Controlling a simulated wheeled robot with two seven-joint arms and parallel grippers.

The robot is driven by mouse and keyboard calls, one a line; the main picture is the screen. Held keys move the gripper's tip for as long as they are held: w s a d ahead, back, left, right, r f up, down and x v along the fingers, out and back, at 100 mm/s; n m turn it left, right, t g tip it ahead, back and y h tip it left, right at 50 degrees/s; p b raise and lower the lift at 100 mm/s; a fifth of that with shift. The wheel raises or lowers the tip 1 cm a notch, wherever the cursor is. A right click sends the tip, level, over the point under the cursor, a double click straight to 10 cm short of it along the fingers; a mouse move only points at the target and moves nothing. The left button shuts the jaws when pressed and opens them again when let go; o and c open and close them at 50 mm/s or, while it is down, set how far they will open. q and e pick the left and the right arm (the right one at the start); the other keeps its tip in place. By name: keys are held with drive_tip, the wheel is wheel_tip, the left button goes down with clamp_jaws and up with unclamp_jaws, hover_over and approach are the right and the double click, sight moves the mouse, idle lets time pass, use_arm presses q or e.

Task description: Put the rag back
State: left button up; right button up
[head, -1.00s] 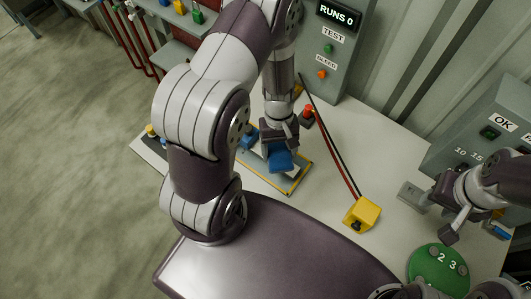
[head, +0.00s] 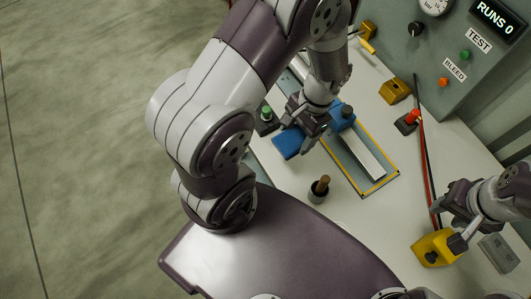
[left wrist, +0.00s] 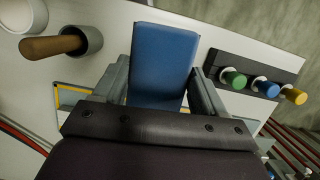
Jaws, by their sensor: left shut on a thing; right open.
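A dark cup with a wooden-handled tool (head: 319,190) stands in front of the tray. A rack with green, blue and yellow knobs (left wrist: 255,75) is beside the rag. Another blue piece (head: 342,117) is at the tray's far end. A red button (head: 412,117) and grey panel stand behind.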

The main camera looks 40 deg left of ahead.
use_arm(q)
drive_tip(key=shift+m, duration=0.4)
drive_tip(key=x, duration=0.3)
drive_tip(key=w+x, duration=0.1)
drive_tip(key=x, duration=0.2)
drive_tip(key=w+x, duration=0.1)
drive_tip(key=x, duration=0.2)
drive_tip(key=shift+s+d+f, duration=0.1)
drive_tip(key=shift+d+f, duration=0.3)
drive_tip(key=shift+f, duration=0.2)
drive_tip(key=shift+d, duration=0.1)
drive_tip(key=o, duration=1)
drive_tip(key=shift+f, duration=0.1)
